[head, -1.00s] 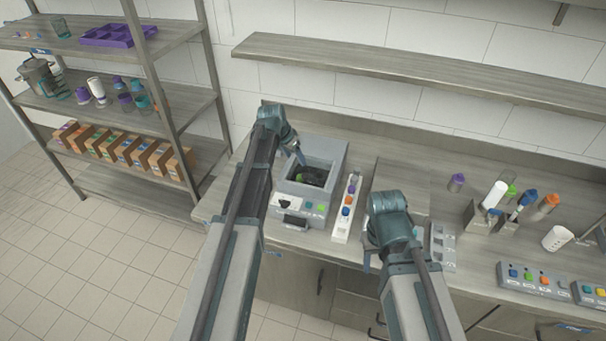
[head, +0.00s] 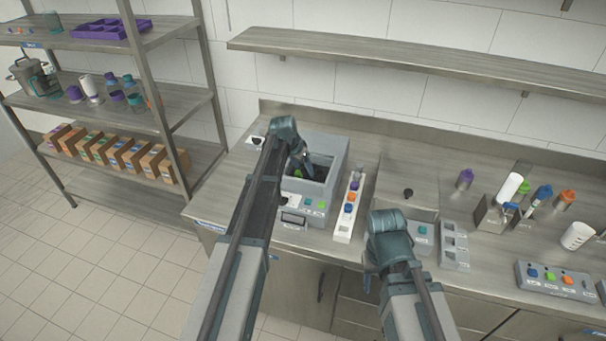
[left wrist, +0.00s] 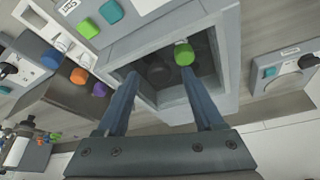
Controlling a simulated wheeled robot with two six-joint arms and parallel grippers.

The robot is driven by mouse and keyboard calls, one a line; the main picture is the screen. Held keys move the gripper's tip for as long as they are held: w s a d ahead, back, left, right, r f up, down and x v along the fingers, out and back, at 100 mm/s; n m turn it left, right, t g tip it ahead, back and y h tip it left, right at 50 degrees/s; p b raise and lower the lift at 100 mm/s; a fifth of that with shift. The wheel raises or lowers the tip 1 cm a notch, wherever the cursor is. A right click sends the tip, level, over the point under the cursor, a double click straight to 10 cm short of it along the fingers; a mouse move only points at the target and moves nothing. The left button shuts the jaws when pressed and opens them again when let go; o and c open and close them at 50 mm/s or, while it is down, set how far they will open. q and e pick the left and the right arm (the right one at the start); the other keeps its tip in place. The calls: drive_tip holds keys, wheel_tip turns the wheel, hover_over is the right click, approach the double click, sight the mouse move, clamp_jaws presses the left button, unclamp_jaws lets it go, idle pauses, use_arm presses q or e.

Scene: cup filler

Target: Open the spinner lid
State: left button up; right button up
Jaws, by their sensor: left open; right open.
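The spinner, a grey box (head: 335,160) with a square well in its top, stands on the counter left of centre. The left wrist view shows its well (left wrist: 165,75) from above, dark inside, with a green-topped item (left wrist: 184,53) in it. I cannot tell a separate lid from the well. My left gripper (head: 303,162) is open at the well's left part; in the left wrist view its fingers (left wrist: 162,90) are spread over the well, with nothing clearly between them. My right gripper (head: 369,283) is open, low by the counter's front edge.
A shelf (head: 400,70) hangs above; a rack (head: 160,100) stands left.

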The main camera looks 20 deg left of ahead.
use_arm(q)
drive_tip(key=shift+f, duration=0.1)
clamp_jaws()
idle(0.3)
idle(1.1)
